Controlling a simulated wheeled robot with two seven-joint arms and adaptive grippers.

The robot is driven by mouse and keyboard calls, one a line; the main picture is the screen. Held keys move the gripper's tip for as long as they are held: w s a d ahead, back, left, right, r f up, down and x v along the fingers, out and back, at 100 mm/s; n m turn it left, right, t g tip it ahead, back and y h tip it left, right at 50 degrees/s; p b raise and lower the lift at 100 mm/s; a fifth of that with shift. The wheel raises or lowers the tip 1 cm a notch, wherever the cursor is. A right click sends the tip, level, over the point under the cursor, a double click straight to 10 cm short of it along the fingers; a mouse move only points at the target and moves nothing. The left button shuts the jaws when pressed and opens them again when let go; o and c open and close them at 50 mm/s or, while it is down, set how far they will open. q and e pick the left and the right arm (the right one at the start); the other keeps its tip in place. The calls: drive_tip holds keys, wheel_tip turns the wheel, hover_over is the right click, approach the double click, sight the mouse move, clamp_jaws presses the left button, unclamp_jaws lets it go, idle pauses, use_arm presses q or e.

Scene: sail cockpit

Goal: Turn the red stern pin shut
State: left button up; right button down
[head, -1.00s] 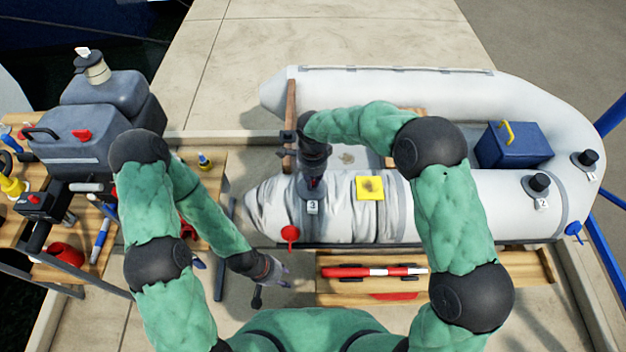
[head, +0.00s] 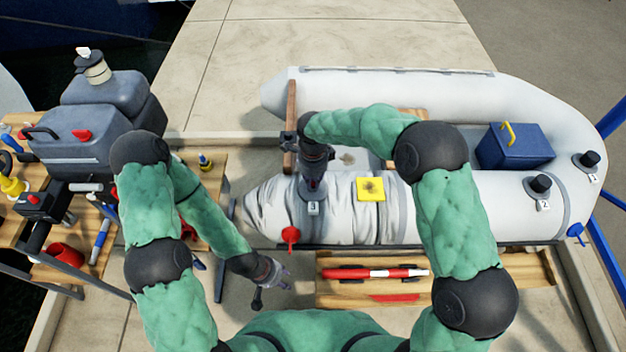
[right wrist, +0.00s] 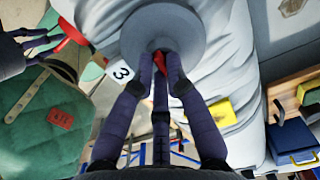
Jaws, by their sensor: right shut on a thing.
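A red pin (right wrist: 160,86) shows in the right wrist view between the fingers of my right gripper (right wrist: 158,72), at the centre of a round grey valve disc (right wrist: 163,30). My right gripper is shut on this pin; the fingers hide most of it. In the head view my right gripper (head: 314,186) points down onto the stern of the near tube (head: 345,215), just above the label 3 (head: 313,208). My left gripper (head: 280,281) is open and empty, low in front of the boat, apart from it.
A red cap (head: 290,236) hangs at the near tube's side, left of the label. A yellow patch (head: 370,189) lies on the wrinkled tube. A red and white pump (head: 375,272) lies on the wooden bench below. A tool table stands at left.

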sight(313, 183)
drive_tip(key=c, duration=1.2)
unclamp_jaws()
drive_tip(key=shift+c, duration=0.2)
wheel_tip(313, 183, up, 12)
